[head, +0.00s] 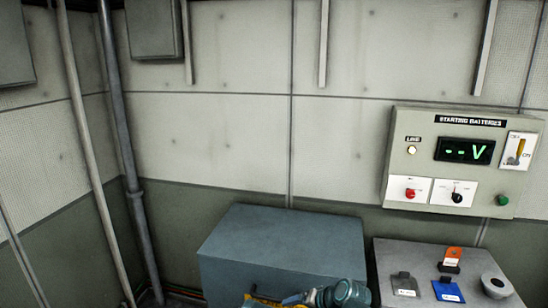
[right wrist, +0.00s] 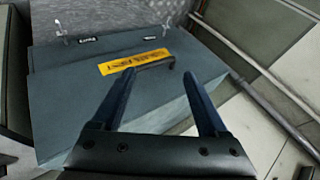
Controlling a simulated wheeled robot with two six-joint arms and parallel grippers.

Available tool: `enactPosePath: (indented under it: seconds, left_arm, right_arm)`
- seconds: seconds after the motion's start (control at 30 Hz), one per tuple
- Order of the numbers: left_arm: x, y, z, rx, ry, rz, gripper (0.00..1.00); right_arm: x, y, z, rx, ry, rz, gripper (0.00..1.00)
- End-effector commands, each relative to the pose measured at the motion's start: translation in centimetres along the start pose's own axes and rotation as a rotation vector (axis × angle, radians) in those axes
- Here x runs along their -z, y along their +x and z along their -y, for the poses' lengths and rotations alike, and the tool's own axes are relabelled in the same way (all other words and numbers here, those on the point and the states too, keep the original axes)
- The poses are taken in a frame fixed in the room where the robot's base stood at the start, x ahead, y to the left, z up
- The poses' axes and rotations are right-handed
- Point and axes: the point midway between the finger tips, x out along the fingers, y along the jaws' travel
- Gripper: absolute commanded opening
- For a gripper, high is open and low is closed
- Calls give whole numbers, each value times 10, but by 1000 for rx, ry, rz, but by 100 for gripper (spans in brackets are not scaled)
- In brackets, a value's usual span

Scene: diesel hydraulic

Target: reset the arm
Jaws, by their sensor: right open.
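My right gripper (right wrist: 159,76) is open and empty in the right wrist view. Its two dark blue fingers stand apart, pointing at the front of a grey-blue box (right wrist: 80,95). A dark bar handle (right wrist: 155,64) on the box shows between the fingertips; I cannot tell whether they touch it. In the head view the box (head: 280,240) stands against the wall at the bottom centre. Part of my right arm (head: 342,294) shows in front of it at the bottom edge, with the gripper partly cut off. My left gripper is not in view.
A yellow label (right wrist: 133,61) is on the box. A "starting batteries" panel (head: 400,165) hangs on the wall at right, above a grey console (head: 390,262) with switches. Vertical pipes (head: 118,120) run up the left corner.

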Motion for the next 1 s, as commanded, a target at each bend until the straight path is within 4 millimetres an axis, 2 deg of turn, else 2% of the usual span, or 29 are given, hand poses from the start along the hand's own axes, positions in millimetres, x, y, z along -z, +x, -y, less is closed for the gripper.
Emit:
enactPosePath:
  seconds: [0.03,0.1,0.2,0.3,0.5,1.0]
  left_arm:
    - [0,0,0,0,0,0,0]
    - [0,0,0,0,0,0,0]
    - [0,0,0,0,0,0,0]
    - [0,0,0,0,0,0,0]
    - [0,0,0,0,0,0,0]
    - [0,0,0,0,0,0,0]
  right_arm:
    - [-40,7,4,-76,-106,108,76]
    - [-83,9,-2,-197,-237,242,76]
    - [-125,0,-15,-355,-383,390,76]
    - [-150,-13,-26,-482,-483,490,76]
    - [-166,-30,-37,-610,-563,571,76]
    - [-167,-31,-38,-622,-567,578,76]
